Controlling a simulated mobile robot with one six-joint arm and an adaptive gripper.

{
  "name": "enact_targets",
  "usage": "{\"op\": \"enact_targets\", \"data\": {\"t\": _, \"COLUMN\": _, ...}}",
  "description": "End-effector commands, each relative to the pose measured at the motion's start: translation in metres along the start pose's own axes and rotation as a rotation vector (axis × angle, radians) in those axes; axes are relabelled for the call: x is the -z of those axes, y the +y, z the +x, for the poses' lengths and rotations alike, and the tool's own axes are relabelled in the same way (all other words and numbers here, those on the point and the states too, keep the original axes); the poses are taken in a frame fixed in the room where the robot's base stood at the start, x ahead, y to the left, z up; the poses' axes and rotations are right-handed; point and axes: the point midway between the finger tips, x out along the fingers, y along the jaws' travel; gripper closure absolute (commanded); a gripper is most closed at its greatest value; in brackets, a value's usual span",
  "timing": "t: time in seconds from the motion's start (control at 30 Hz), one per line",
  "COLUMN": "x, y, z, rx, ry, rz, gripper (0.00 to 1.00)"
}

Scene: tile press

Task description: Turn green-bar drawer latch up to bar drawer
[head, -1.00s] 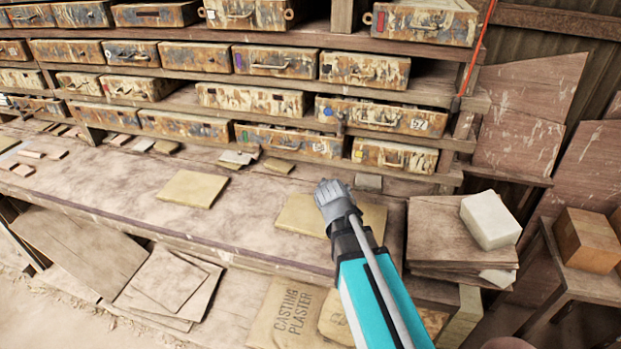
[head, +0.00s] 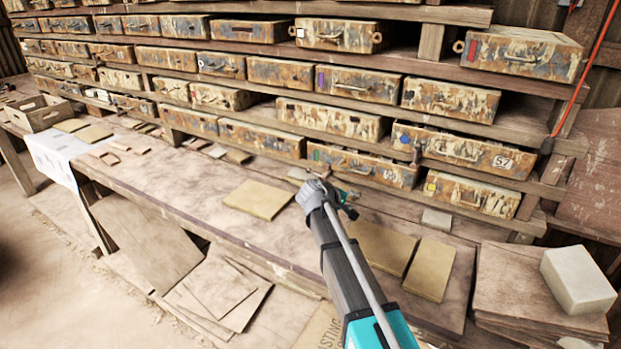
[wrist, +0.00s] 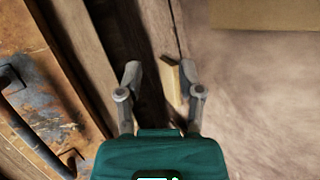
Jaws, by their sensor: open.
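A weathered drawer (head: 375,171) with a handle and a small coloured mark at its left end sits in the lowest row in the head view. My gripper (head: 350,208) is in front of and below this drawer, over the back of the bench, partly hidden by my arm. In the wrist view my gripper (wrist: 163,84) is open. A small tan piece (wrist: 173,80) shows between its fingers, apparently beyond them. A rusty drawer front (wrist: 45,75) with a dark handle is at left.
Rows of similar drawers fill the shelves above. Drawer 57 (head: 465,152) and a yellow-marked drawer (head: 472,194) are to the right. Tan slabs (head: 258,199) lie on the bench (head: 190,200). A pale block (head: 578,280) sits on boards at right. A red cord (head: 578,75) hangs at right.

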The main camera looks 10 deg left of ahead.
Motion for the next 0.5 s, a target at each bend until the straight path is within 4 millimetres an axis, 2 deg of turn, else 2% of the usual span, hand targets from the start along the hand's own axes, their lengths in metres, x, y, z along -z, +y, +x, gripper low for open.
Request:
{"op": "enact_targets", "data": {"t": 0.03, "x": 0.027, "y": -0.007, "z": -0.002, "rx": -0.035, "ry": -0.03, "rz": 0.001, "gripper": 0.52}}
{"op": "enact_targets", "data": {"t": 0.1, "x": 0.049, "y": -0.012, "z": -0.013, "rx": -0.093, "ry": -0.077, "rz": 0.011, "gripper": 0.52}}
{"op": "enact_targets", "data": {"t": 0.27, "x": 0.102, "y": -0.023, "z": -0.05, "rx": -0.245, "ry": -0.172, "rz": 0.063, "gripper": 0.52}}
{"op": "enact_targets", "data": {"t": 0.4, "x": 0.146, "y": -0.035, "z": -0.09, "rx": -0.388, "ry": -0.234, "rz": 0.133, "gripper": 0.52}}
{"op": "enact_targets", "data": {"t": 0.5, "x": 0.17, "y": -0.044, "z": -0.12, "rx": -0.483, "ry": -0.265, "rz": 0.189, "gripper": 0.52}}
